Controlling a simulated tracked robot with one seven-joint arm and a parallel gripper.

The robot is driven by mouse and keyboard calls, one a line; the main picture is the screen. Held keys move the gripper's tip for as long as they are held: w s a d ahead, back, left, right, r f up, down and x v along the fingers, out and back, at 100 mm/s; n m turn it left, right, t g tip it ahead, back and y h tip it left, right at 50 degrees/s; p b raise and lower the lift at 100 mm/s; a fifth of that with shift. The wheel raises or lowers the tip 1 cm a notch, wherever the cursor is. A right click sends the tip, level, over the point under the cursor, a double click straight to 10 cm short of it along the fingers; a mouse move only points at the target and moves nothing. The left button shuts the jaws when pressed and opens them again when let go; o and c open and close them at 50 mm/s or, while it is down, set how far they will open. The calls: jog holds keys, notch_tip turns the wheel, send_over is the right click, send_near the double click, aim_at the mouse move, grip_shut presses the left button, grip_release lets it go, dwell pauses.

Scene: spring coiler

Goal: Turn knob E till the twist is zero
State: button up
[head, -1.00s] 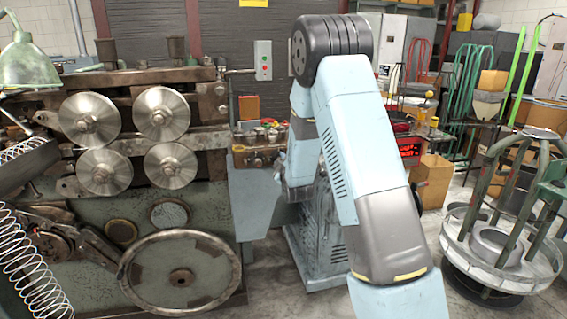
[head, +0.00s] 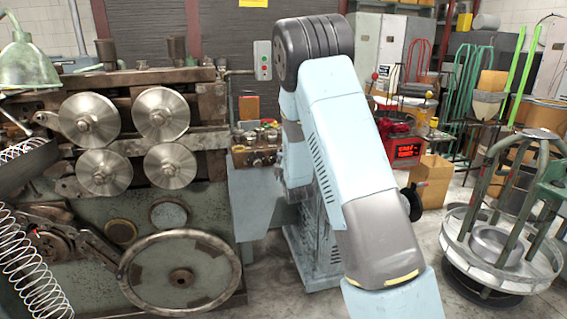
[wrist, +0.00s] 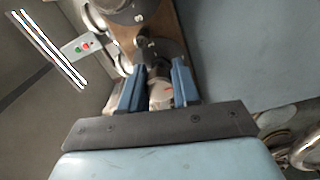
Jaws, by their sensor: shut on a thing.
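In the wrist view my gripper (wrist: 159,75) has its two blue fingers closed on a pale, metallic knob (wrist: 161,96) with a small reddish mark on it. Its letter cannot be read, so I cannot tell from lettering that it is knob E. The knob sits at the brown control panel (wrist: 152,28), which also shows in the head view (head: 256,157) with several knobs along its top. My arm hides the gripper and the held knob in the head view.
The coiling machine with its metal rollers (head: 162,114) fills the left. A button box (head: 263,60) with green and red buttons stands above the panel. A round wire reel stand (head: 493,262) is at the lower right. Some floor is clear between.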

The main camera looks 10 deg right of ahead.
jog(key=shift+s+a+f, duration=0.1)
jog(key=shift+a+f, duration=0.1)
jog(key=shift+f, duration=0.05)
jog(key=o, duration=0.7)
jog(key=shift+o, duration=0.3)
jog(key=shift+d+r, duration=0.1)
jog(key=s, duration=1.3)
jog(key=shift+s, duration=0.3)
